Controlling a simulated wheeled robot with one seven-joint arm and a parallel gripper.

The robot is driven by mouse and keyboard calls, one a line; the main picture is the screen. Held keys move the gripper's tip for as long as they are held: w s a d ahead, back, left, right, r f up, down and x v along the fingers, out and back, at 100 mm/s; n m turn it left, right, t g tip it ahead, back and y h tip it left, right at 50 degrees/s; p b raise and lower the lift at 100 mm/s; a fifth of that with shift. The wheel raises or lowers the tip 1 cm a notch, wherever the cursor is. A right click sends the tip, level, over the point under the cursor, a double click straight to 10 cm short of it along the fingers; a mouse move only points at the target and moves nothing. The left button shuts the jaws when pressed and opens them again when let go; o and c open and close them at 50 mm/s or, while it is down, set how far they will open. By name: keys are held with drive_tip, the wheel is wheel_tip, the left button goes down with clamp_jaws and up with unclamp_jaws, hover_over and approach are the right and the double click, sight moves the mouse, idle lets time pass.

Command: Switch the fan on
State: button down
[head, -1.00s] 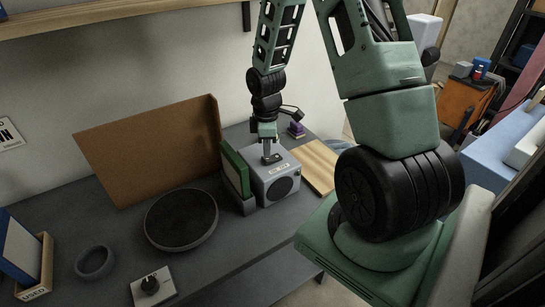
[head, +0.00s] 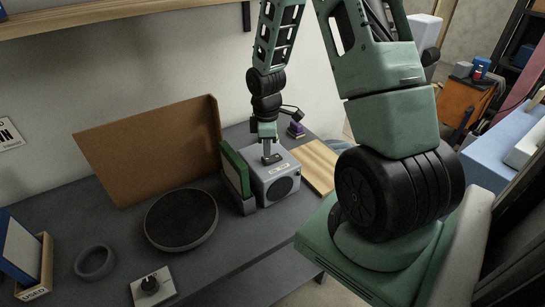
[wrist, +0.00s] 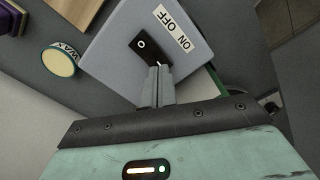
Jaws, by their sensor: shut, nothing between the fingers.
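The fan (head: 262,185) is a grey box with a round black grille on its front, standing on the dark bench. On its top is a black rocker switch (wrist: 139,46) with a white ring mark at one end. A white ON/OFF label (wrist: 172,27) lies beside the switch. My gripper (wrist: 158,68) is shut and empty. Its fingertips are at the end of the switch nearest the word ON, away from the ring mark. I cannot tell whether they touch it. In the head view my gripper (head: 270,157) points down onto the fan's top.
A green panel (head: 235,171) stands close at the fan's left, with a brown board (head: 150,155) behind. A round dark plate (head: 181,218) and a knob box (head: 152,288) are on the bench to the left. A wooden board (head: 318,165) lies right. A round tin (wrist: 60,60) is near the fan.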

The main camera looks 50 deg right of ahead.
sight(267, 158)
drive_tip(key=shift+f+b, duration=0.7)
drive_tip(key=shift+f, duration=0.3)
idle(0.7)
wheel_tip(267, 158, up, 7)
drive_tip(key=p, duration=0.6)
drive_tip(key=shift+r+p, duration=0.1)
drive_tip(key=shift+p, duration=0.25)
idle(0.4)
